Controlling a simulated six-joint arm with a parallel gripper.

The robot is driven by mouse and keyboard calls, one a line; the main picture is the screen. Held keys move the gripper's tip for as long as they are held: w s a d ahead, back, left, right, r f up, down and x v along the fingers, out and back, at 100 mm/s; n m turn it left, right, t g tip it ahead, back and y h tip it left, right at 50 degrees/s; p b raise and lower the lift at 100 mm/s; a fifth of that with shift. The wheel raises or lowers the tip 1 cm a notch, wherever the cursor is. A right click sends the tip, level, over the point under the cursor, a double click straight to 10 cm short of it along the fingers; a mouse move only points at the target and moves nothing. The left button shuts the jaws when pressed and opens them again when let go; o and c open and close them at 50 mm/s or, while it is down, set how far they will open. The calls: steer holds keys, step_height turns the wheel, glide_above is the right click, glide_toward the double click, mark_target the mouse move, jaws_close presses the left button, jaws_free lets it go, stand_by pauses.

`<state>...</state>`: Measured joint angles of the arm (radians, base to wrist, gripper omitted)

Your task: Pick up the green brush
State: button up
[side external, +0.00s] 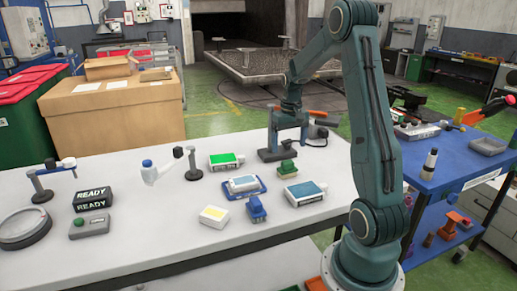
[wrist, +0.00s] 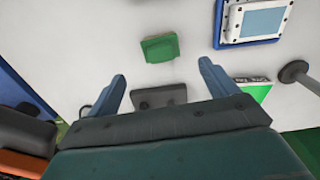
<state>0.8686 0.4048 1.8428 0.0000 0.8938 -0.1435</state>
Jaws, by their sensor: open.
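The green brush (side external: 287,168), a small block with a raised grip, stands on the white table just in front of my gripper in the side view. In the wrist view the green brush (wrist: 160,48) lies beyond my fingertips, roughly centred between them and apart from both. My gripper (side external: 289,143) points down over the table behind the brush. In the wrist view my gripper (wrist: 163,72) has its two fingers spread wide with nothing held. A dark grey flat piece (wrist: 160,95) shows between the fingers.
A blue tray (side external: 259,191) with a pale box, a blue brush (side external: 256,210), a blue-white box (side external: 305,193) and a green-white box (side external: 226,161) stand nearby. A dark post (side external: 193,165) stands left.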

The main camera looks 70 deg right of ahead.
mark_target(288, 162)
steer(key=shift+f, duration=2.35)
steer(key=shift+f, duration=2.6)
steer(key=shift+c, duration=0.3)
steer(key=c, duration=1)
